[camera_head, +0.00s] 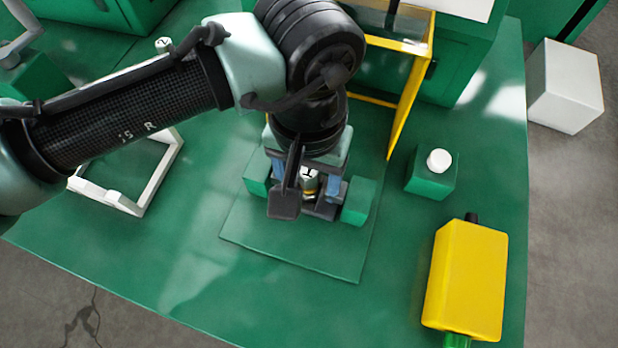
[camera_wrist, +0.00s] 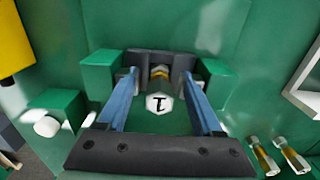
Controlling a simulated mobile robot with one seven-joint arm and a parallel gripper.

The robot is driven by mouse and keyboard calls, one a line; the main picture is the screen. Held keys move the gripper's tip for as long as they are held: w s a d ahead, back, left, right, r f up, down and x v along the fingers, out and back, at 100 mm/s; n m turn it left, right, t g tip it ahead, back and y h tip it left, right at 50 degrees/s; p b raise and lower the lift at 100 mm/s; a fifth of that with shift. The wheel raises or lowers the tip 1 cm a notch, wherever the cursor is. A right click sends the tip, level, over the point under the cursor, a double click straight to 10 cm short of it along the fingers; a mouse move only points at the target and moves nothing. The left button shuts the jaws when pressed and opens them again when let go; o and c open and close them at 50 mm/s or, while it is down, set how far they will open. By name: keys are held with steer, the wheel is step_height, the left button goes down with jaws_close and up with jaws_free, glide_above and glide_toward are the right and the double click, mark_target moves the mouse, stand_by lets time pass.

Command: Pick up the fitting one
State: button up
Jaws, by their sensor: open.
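A fitting with a white hexagonal cap marked "1" (camera_wrist: 159,103) and a brass-coloured, dark-banded body is in the wrist view. In the head view its white cap (camera_head: 309,180) shows partly between my gripper's parts. It sits at a dark holder (camera_wrist: 158,60) between two green blocks. My gripper (camera_head: 311,198) is open above it. In the wrist view its two blue fingers (camera_wrist: 160,84) reach down on either side of the fitting, with gaps visible beside the cap. Two more brass fittings (camera_wrist: 264,157) (camera_wrist: 293,155) with white ends show at lower right in the wrist view.
Green blocks (camera_head: 359,202) flank the holder on a green plate (camera_head: 300,255). To the right stand a green box with a white button (camera_head: 438,160) and a yellow box (camera_head: 466,280). A yellow frame (camera_head: 409,95) rises behind. A white open frame (camera_head: 128,203) lies left.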

mark_target(307, 172)
steer(key=shift+f, duration=0.25)
jaws_close()
stand_by(0.3)
step_height(307, 172, up, 10)
steer(key=p, duration=0.3)
steer(key=shift+r, duration=0.1)
